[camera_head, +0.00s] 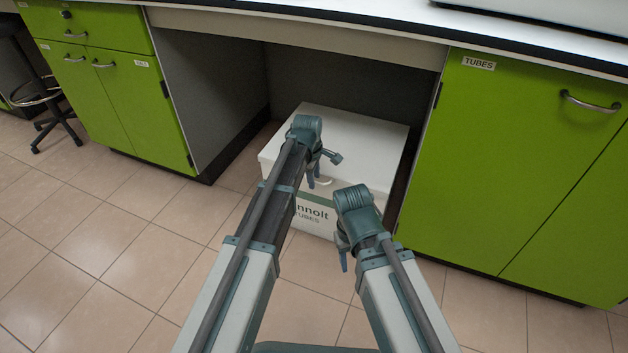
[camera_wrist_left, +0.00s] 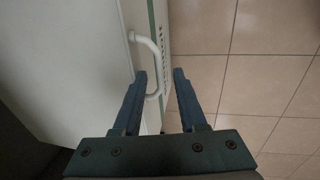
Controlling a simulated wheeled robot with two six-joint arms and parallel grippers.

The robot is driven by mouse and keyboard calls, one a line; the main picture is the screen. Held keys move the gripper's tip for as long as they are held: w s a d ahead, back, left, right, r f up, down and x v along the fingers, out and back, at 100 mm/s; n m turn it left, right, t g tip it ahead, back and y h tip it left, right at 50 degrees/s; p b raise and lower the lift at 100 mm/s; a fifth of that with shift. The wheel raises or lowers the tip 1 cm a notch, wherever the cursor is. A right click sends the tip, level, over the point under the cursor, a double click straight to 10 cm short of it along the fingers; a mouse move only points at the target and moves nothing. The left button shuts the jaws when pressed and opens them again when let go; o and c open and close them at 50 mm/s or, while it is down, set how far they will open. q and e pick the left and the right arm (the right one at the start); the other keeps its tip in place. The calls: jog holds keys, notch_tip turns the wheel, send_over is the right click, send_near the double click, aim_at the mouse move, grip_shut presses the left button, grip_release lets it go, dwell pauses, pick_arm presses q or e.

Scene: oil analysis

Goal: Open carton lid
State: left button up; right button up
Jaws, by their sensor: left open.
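In the head view my left gripper (camera_head: 313,176) is over the lid's front edge. My right gripper (camera_head: 343,258) hangs before the carton's front; its jaws are unclear.
Green cabinets stand on both sides of the bay, the right one labelled "TUBES" (camera_head: 520,150). The white counter (camera_head: 330,25) overhangs the carton. A stool (camera_head: 45,95) stands far left. The tiled floor (camera_head: 110,240) in front is clear.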

pick_arm(q)
grip_shut()
dwell(1.4)
